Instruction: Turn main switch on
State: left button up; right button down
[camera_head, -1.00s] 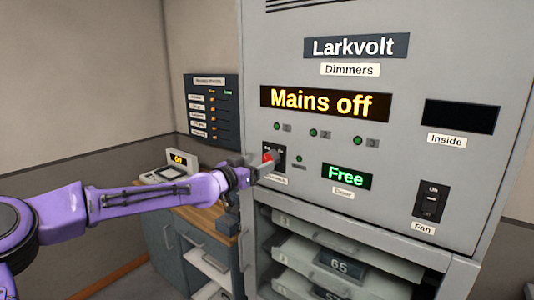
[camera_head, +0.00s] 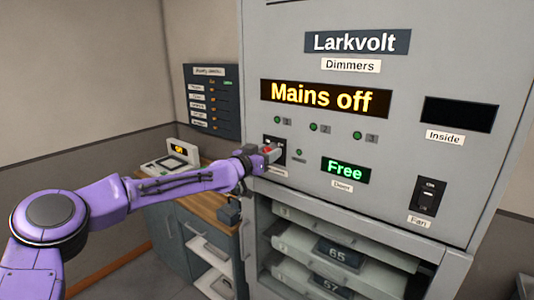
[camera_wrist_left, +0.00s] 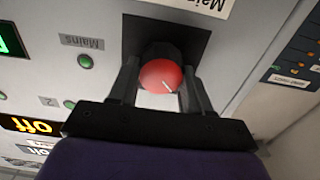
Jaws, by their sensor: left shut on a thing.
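The main switch is a red rotary knob (camera_wrist_left: 161,76) on a black plate (camera_wrist_left: 190,38) on the dimmer cabinet's front. In the head view the knob (camera_head: 268,150) is mostly covered by my gripper. My left gripper (camera_head: 270,155) is at the knob. In the left wrist view its two dark fingers (camera_wrist_left: 160,80) stand on either side of the knob, shut on it. A white mark on the knob slants. The amber display (camera_head: 326,97) reads "Mains off". My right gripper is not in view.
The green display (camera_head: 346,170) reads "Free". A fan switch (camera_head: 429,195) sits at the lower right. Open shelves with dimmer modules (camera_head: 337,254) lie below. A wooden-topped desk (camera_head: 205,203) with a small console (camera_head: 172,163) stands left of the cabinet.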

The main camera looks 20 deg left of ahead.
pick_arm(q)
jog(key=m+b, duration=0.5)
jog(key=m, duration=0.4)
jog(key=m+b, duration=0.5)
jog(key=m, duration=0.4)
jog(key=shift+s+d+f, duration=0.1)
jog(key=shift+d+f, duration=0.1)
dwell(0.5)
jog(key=o, duration=1.1)
jog(key=shift+c, duration=0.2)
